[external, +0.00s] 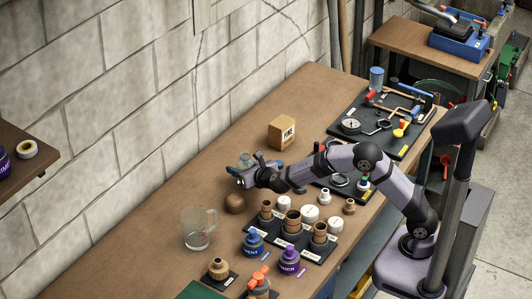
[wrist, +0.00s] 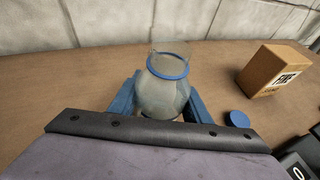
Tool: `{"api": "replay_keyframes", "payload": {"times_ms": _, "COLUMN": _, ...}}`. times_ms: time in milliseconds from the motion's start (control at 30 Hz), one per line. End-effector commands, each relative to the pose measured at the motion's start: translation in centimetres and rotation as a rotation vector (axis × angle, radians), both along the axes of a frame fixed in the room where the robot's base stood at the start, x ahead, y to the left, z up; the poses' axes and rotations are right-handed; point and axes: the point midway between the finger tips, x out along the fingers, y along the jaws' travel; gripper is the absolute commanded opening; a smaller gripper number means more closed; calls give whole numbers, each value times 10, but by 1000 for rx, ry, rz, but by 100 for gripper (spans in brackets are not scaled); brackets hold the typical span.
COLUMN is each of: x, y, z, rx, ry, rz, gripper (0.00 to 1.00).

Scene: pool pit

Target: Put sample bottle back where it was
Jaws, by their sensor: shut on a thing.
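The sample bottle (wrist: 168,88) is a round clear glass bottle with a blue ring around its neck, its mouth open. It stands upright between the blue fingers of my gripper (wrist: 160,108), which is shut on it. In the external view the bottle (external: 246,159) shows small at the end of my gripper (external: 243,175), over the back part of the bench. I cannot tell whether its base touches the bench. A round blue cap (wrist: 237,119) lies on the bench to the right of the gripper.
A cardboard box (external: 282,133) marked FINE stands behind and right of the gripper. A brown ball (external: 235,203) and a glass jug (external: 199,228) are nearby. A tool mat (external: 381,120) lies at the right. The back wall is close.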

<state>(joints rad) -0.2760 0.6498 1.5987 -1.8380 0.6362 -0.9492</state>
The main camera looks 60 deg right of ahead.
Motion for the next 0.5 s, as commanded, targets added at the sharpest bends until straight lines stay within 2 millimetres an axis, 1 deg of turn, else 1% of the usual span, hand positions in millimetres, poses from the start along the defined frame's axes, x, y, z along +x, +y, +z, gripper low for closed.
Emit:
{"api": "replay_keyframes", "payload": {"times_ms": 167, "x": 0, "y": 0, "z": -3, "rx": 0, "ry": -1, "rz": 0, "gripper": 18}}
{"api": "replay_keyframes", "payload": {"times_ms": 200, "x": 0, "y": 0, "z": -4, "rx": 0, "ry": 0, "rz": 0, "gripper": 46}}
{"api": "replay_keyframes", "payload": {"times_ms": 267, "x": 0, "y": 0, "z": -3, "rx": 0, "ry": 0, "rz": 0, "gripper": 60}}
{"api": "replay_keyframes", "payload": {"times_ms": 300, "x": 0, "y": 0, "z": -3, "rx": 0, "ry": 0, "rz": 0, "gripper": 62}}
{"api": "replay_keyframes", "payload": {"times_ms": 500, "x": 0, "y": 0, "z": -3, "rx": 0, "ry": 0, "rz": 0, "gripper": 62}}
